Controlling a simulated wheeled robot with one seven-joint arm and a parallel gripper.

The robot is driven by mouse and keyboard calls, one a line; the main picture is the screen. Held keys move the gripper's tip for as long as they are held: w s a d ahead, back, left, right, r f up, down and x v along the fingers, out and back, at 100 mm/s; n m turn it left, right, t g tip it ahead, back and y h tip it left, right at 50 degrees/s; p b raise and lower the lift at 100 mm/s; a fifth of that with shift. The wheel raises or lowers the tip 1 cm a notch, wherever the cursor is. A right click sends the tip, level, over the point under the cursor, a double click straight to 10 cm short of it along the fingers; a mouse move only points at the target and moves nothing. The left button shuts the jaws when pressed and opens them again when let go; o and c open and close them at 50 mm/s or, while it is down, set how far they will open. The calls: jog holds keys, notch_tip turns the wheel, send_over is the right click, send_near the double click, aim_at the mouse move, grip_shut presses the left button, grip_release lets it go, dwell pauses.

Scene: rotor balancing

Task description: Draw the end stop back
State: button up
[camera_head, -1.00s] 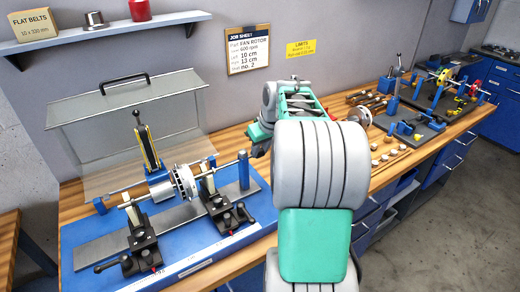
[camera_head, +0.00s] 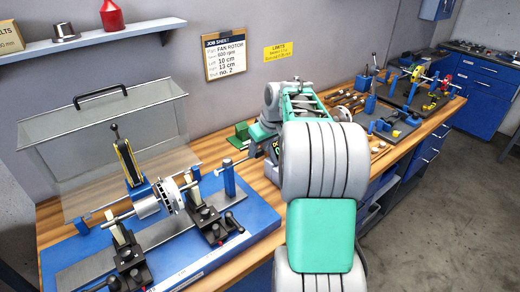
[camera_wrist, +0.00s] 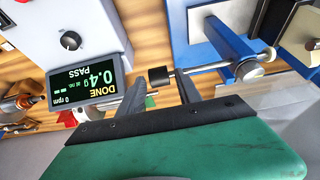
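The end stop is a thin metal rod (camera_wrist: 205,69) with a black knob (camera_wrist: 160,76) on its end, running through a blue post (camera_wrist: 213,22) in the wrist view. In the head view the blue post (camera_head: 229,181) stands at the right end of the balancing machine, with the rod pointing right. My gripper (camera_wrist: 158,84) has its two dark fingers apart, one on each side of the black knob. I cannot tell whether they touch it. In the head view my arm hides most of the gripper. The fan rotor (camera_head: 171,196) rests on the machine's supports.
A control box (camera_wrist: 70,30) beside the post has a display (camera_wrist: 88,84) reading DONE, 0.4 g, PASS, 0 rpm. The clear guard (camera_head: 100,125) stands raised behind the rotor. Tools and fixtures (camera_head: 390,115) fill the bench to the right.

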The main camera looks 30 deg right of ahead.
jog(key=shift+o, duration=0.5)
jog(key=v, duration=0.7)
jog(key=shift+r+b, duration=0.35)
jog(key=shift+r, duration=0.05)
jog(key=shift+s+d, duration=0.1)
